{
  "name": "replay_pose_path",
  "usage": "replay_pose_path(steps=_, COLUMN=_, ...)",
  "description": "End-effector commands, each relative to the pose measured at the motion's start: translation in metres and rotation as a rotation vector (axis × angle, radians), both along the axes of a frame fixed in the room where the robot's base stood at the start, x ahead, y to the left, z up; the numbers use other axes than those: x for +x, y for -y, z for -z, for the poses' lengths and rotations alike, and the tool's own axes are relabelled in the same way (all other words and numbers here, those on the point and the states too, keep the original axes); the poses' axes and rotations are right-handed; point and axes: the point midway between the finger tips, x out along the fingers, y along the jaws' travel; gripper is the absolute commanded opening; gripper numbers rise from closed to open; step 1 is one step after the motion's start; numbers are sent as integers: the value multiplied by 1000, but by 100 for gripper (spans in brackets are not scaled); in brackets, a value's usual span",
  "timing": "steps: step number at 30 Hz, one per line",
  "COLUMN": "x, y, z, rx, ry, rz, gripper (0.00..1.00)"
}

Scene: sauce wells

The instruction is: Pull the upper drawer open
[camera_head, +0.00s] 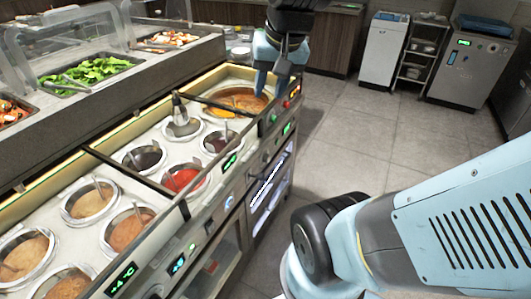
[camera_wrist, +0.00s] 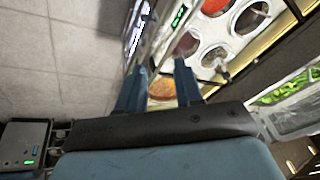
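My gripper (camera_head: 268,88) is at the far end of the sauce counter, by its front edge and next to the orange-brown sauce well (camera_head: 240,99). In the wrist view its two blue fingers (camera_wrist: 160,88) stand apart with nothing held between them; the orange sauce shows beyond. The counter front (camera_head: 268,190), below the wells, has bright, pale strips that may be drawer fronts or handles. They are seen at a steep angle, so I cannot tell which is the upper drawer or whether it is open. My gripper appears above and apart from them.
The counter (camera_head: 150,205) holds several round sauce wells with ladles. A salad bar with a lettuce tray (camera_head: 90,73) stands behind it. The tiled floor (camera_head: 360,140) before the counter is clear. Steel appliances (camera_head: 468,65) stand at the back right.

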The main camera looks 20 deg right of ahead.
Motion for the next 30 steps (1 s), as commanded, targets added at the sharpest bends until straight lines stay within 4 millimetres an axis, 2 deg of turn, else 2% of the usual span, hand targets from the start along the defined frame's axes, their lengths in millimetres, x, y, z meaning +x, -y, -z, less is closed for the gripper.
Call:
replay_pose_path(steps=3, x=23, y=5, z=14, rx=84, ry=-81, rz=127, gripper=35)
replay_pose_path(steps=17, x=105, y=37, z=80, rx=412, ry=-374, rz=645, gripper=35)
replay_pose_path(steps=30, x=168, y=91, z=167, rx=728, ry=-664, rz=1163, gripper=35)
